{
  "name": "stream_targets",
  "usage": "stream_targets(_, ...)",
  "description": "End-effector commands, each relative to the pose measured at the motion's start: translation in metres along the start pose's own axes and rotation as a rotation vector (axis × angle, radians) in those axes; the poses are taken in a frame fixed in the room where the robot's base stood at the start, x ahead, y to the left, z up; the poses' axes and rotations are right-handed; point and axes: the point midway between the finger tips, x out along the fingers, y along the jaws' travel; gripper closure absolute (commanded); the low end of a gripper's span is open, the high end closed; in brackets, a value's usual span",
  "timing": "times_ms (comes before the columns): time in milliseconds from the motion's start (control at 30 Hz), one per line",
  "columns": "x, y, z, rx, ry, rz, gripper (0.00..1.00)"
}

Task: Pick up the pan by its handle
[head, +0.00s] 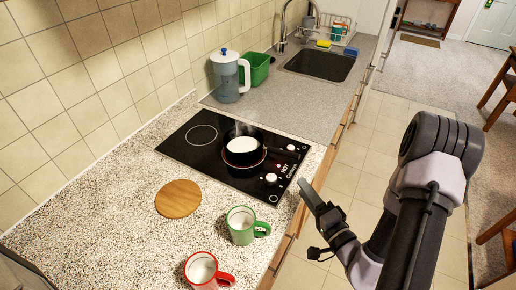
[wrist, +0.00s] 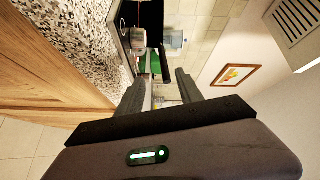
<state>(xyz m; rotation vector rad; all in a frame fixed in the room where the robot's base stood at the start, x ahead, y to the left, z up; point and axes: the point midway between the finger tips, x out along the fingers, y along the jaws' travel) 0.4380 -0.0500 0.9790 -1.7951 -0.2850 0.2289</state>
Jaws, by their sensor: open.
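A small black pan (head: 260,140) with something white in it sits on the black cooktop (head: 190,152) in the head view. Its dark handle (head: 284,152) points right, toward the counter's front edge. My gripper (head: 307,188) is at the counter's front edge, to the right of and nearer than the handle, apart from it. In the wrist view my gripper (wrist: 158,88) has its two fingers spread, with no object held.
A green mug (head: 241,226), a red mug (head: 201,270) and a round wooden board (head: 178,198) stand on the near counter. A blue pitcher (head: 228,78), a green bin (head: 256,68) and the sink (head: 318,64) are beyond the cooktop.

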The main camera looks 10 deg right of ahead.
Motion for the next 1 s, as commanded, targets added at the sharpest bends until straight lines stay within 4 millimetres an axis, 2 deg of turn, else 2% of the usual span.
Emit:
stream_targets(200, 0.059, -0.004, 0.002, -0.008, -0.007, -0.006, 0.57)
stream_targets(400, 0.102, -0.003, 0.003, -0.005, -0.007, -0.006, 0.57)
stream_targets(567, 0.118, -0.003, 0.002, -0.003, -0.006, -0.006, 0.57)
stream_targets(800, 0.162, -0.008, 0.0, -0.005, -0.007, -0.007, 0.57)
stream_targets(1000, 0.169, -0.007, 0.0, -0.002, -0.006, -0.004, 0.57)
